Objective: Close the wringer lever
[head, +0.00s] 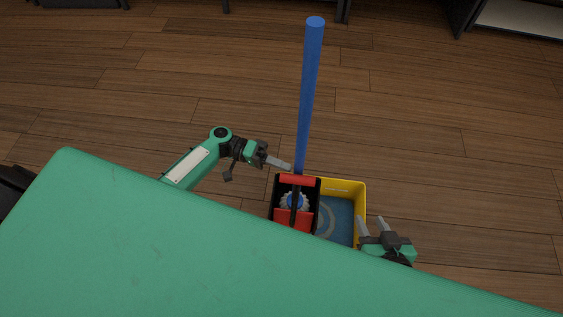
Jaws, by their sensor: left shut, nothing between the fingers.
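A yellow mop bucket (362,200) stands on the floor, with blue inside. A black wringer (274,200) with red parts sits on its left side. A red bar (298,180) crosses the wringer's far end, and a dark bar runs from it toward a second red part (293,219). I cannot tell which of these is the lever. A white and blue mop head shows in the wringer. My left gripper (290,167) is shut and empty, just beyond the red bar, close to the blue pole. My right gripper (371,219) is open and empty by the bucket's right wall.
A long blue pole (309,90) rises from the wringer's far side. Wooden floor (440,110) is clear around the bucket's far side. Dark furniture (345,8) stands along the top edge, and a dark object (14,190) is at the left edge.

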